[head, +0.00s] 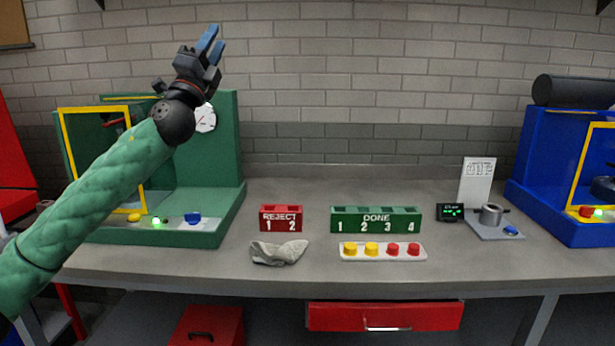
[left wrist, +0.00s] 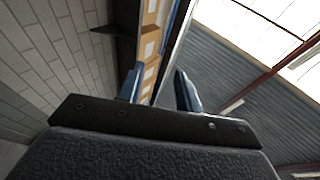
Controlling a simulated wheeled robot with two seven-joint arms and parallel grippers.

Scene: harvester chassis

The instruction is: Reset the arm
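My left arm, in a green sleeve, comes in from the left in the head view and reaches up in front of the green machine. My left gripper (head: 214,46) is raised high before the brick wall, well above the bench, and points upward. Its two blue fingertips stand apart with nothing between them. In the left wrist view the same fingers (left wrist: 160,88) show a clear gap, with the wall and ceiling beyond. My right arm and gripper are in neither view.
The grey bench (head: 320,190) holds a green machine (head: 226,150), a red REJECT rack (head: 281,218), a green DONE rack (head: 376,219), a white tray (head: 350,258) of yellow and red parts, a grey cloth (head: 278,252), a small fixture (head: 491,218) and a blue machine (head: 548,150). A red drawer (head: 385,316) hangs below.

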